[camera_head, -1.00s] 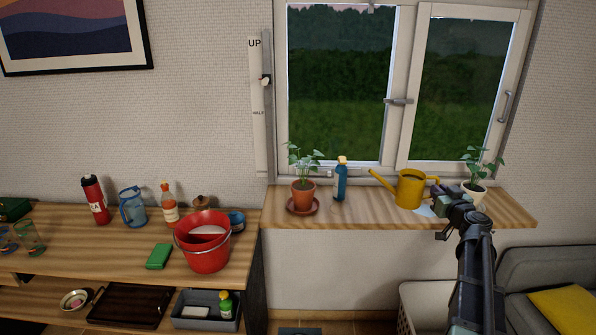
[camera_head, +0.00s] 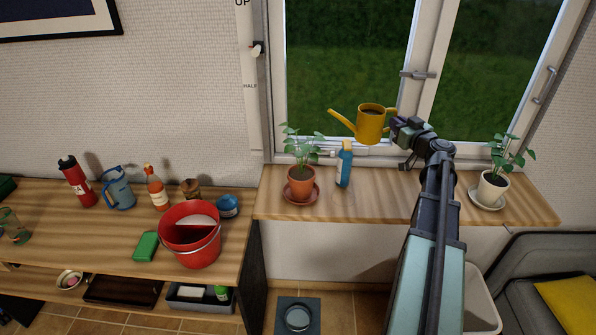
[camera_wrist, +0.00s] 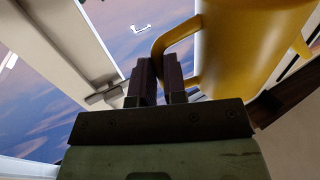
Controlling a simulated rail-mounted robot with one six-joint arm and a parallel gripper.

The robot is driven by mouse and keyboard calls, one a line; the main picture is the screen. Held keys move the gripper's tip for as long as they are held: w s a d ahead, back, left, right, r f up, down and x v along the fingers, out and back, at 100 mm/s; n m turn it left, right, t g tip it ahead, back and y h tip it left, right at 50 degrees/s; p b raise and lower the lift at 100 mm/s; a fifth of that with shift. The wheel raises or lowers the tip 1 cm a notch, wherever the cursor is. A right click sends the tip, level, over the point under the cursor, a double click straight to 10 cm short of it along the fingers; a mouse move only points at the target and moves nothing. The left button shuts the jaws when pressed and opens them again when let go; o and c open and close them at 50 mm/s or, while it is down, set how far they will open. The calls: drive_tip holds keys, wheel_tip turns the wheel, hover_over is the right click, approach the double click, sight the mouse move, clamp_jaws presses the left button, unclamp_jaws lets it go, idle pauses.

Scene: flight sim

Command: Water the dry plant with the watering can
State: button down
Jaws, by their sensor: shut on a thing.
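My gripper (camera_head: 402,128) is shut on the handle of the yellow watering can (camera_head: 370,124). It holds the can in the air above the sill, in front of the window, with the spout toward the left. In the wrist view the fingers (camera_wrist: 162,82) close on the can's handle (camera_wrist: 172,42), beside its body (camera_wrist: 235,45). A plant in a terracotta pot (camera_head: 301,183) stands on the sill, left of and below the spout. A plant in a white pot (camera_head: 492,189) stands at the sill's right. I cannot tell from the leaves which plant is dry.
A blue bottle (camera_head: 344,168) stands on the sill (camera_head: 390,205) beside the terracotta pot, below the can. The window handle (camera_head: 418,75) juts out near my gripper. A red bucket (camera_head: 190,240) sits on the lower table at left. The middle of the sill is clear.

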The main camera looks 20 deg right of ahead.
drive_tip(key=shift+w+a+r+n+p, duration=0.15)
drive_tip(key=shift+a+r+n+p, duration=0.3)
drive_tip(key=shift+n+p, duration=0.3)
drive_tip(key=shift+a+r+n, duration=0.15)
drive_tip(key=shift+a+n, duration=0.05)
drive_tip(key=shift+n, duration=0.05)
idle(0.4)
drive_tip(key=shift+w+a+r+n+g+p, duration=0.2)
drive_tip(key=shift+a+r+n+g+p, duration=0.2)
drive_tip(key=shift+a+r+n+p, duration=1)
idle(3.2)
drive_tip(key=d+f+m+b, duration=0.4)
drive_tip(key=f+b, duration=0.2)
drive_tip(key=shift+m+t, duration=0.4)
drive_tip(key=r+p, duration=0.3)
drive_tip(key=r, duration=0.1)
drive_tip(key=r+p, duration=0.2)
drive_tip(key=shift+s+p, duration=0.25)
drive_tip(key=shift+p, duration=0.1)
